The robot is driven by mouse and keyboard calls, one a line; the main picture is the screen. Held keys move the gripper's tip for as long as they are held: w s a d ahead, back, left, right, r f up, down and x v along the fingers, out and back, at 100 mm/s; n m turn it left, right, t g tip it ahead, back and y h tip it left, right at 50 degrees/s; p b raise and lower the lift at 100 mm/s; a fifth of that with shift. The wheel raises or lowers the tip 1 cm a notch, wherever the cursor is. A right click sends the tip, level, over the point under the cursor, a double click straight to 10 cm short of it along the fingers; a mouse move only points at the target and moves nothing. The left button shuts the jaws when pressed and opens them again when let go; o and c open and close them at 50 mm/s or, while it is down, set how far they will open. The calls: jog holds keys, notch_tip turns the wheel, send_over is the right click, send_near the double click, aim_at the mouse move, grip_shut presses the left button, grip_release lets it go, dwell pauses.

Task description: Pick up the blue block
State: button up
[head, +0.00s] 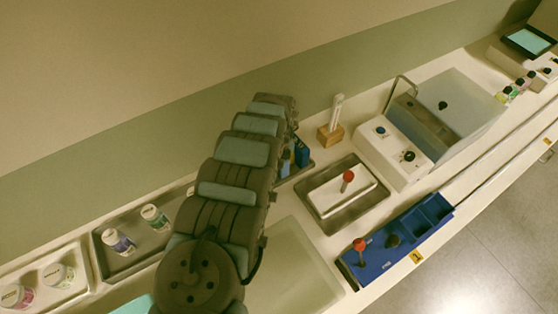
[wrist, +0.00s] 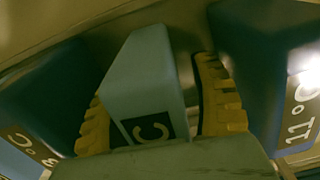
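In the wrist view a light blue block (wrist: 145,75) with a dark label reading "C" stands between the yellow ribbed fingers of my gripper (wrist: 158,115). The left finger is close against its side; a narrow dark strip lies between the block and the right finger, so I cannot tell whether they grip it. Darker blue blocks stand to the left (wrist: 45,95) and to the right (wrist: 245,60), the right one labelled "11°C". In the head view my arm hides the gripper; a blue block (head: 303,153) shows just right of the arm.
A wooden holder (head: 330,136) and a grey tray with a white block and red knob (head: 347,177) stand to the right. A blue rack (head: 385,262) lies along the front edge. White bottles (head: 118,241) stand in trays at left.

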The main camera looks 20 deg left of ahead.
grip_shut()
jog(key=shift+r, duration=0.5)
notch_tip(320, 180, up, 3)
jog(key=shift+s+p, duration=0.15)
jog(key=shift+p, duration=0.3)
jog(key=s+d+r+p, duration=0.6)
jog(key=s+r+p, duration=0.3)
jog(key=p, duration=0.7)
jog(key=s, duration=0.2)
jog(key=shift+s+d+p, duration=0.3)
jog(key=shift+s+d, duration=0.05)
jog(key=shift+d, duration=0.05)
